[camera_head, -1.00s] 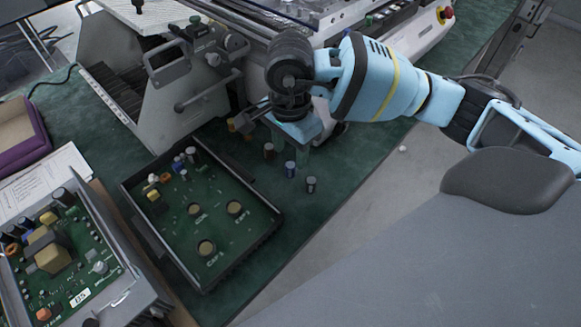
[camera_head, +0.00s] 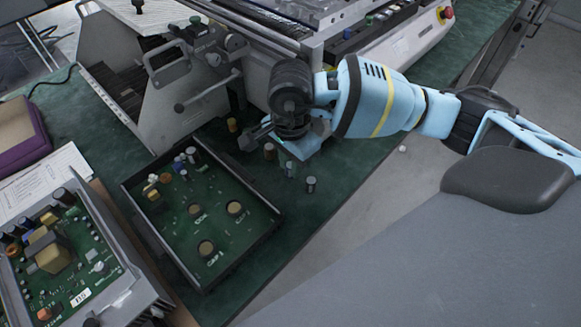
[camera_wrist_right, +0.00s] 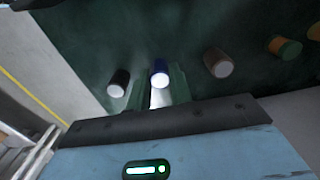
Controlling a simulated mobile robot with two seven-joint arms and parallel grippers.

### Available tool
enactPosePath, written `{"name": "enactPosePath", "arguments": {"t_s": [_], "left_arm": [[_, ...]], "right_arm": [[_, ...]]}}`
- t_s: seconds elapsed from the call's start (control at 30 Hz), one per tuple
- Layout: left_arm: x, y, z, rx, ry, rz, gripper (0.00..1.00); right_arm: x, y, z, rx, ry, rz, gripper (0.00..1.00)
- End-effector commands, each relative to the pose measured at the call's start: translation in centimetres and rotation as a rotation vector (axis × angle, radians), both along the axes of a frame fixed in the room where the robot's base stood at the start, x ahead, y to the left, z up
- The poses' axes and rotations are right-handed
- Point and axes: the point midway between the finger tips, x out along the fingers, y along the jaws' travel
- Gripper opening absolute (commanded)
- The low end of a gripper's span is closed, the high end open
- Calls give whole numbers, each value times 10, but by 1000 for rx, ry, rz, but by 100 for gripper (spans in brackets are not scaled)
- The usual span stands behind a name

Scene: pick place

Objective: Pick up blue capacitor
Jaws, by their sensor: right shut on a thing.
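The blue capacitor (camera_wrist_right: 160,70) stands on the dark green mat, its pale top towards the wrist camera. My right gripper (camera_wrist_right: 160,92) has its two greenish fingers on either side of it and is shut on it. In the head view the right gripper (camera_head: 288,166) points down at the mat, and the blue capacitor is largely hidden among the fingers. My left gripper is not in view.
A black capacitor (camera_head: 311,184) and a brown one (camera_head: 269,151) stand close on either side. A black tray with a green circuit board (camera_head: 225,215) lies to the left. A grey machine (camera_head: 185,90) stands behind. The mat (camera_head: 325,210) is bare towards its near right edge.

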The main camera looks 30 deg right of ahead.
Motion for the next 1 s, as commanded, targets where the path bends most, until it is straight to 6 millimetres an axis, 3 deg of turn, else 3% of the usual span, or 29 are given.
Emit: {"name": "enactPosePath", "arguments": {"t_s": [0.33,0.57,1.0], "left_arm": [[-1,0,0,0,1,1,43],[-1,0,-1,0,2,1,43],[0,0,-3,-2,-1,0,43]], "right_arm": [[0,0,7,0,-2,1,0],[1,0,34,1,-4,1,0],[-91,42,44,2,-1,8,0]]}}
